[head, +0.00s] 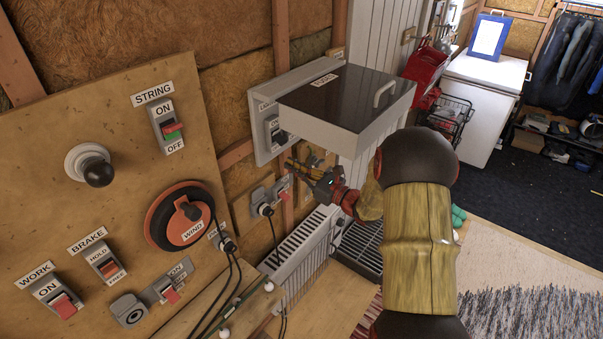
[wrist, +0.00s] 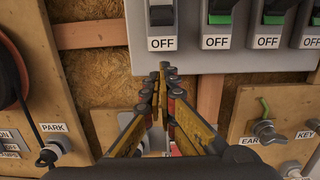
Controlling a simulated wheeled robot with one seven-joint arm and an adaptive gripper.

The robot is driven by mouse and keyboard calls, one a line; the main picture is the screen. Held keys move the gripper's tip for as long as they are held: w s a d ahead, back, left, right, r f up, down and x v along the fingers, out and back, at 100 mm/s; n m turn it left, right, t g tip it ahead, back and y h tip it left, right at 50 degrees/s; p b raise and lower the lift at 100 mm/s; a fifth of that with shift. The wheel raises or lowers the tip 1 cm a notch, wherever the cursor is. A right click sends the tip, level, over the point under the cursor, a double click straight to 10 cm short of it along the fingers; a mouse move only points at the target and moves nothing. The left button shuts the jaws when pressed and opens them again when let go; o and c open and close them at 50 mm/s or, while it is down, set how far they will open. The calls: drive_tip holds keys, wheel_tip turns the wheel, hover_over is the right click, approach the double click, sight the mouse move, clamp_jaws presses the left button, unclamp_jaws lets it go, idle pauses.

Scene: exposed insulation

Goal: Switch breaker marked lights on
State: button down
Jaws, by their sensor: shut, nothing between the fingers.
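The grey breaker box (head: 262,152) is on the insulated wall, with its dark-topped cover (head: 345,98) raised. The cover hides most of the breakers in the head view; one switch (head: 274,130) shows at the left end. In the wrist view several breakers sit in a row on the grey panel (wrist: 190,58), with OFF labels below. The leftmost breaker (wrist: 161,14) shows no clear green; the second breaker (wrist: 219,14) shows green low down.
A wooden board (head: 60,150) with switches and a red winder (head: 185,215) is at left. A small socket (head: 265,208) with a cable and a white radiator (head: 300,250) are below the box. An EARTH-side board (wrist: 255,110) is at right in the wrist view.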

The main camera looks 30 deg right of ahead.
sight(279, 138)
drive_tip(key=x, duration=0.3)
drive_tip(key=shift+w+a, duration=0.2)
drive_tip(key=shift+w, duration=0.05)
drive_tip(key=r, duration=0.2)
drive_tip(key=s+r, duration=0.1)
drive_tip(key=shift+d, duration=0.25)
drive_tip(key=shift+r, duration=0.4)
drive_tip(key=shift+s, duration=0.1)
drive_tip(key=shift+r, duration=0.1)
drive_tip(key=shift+s+d+r+g+p, duration=0.1)
drive_tip(key=shift+g+p, duration=0.2)
drive_tip(key=shift+p, duration=0.1)
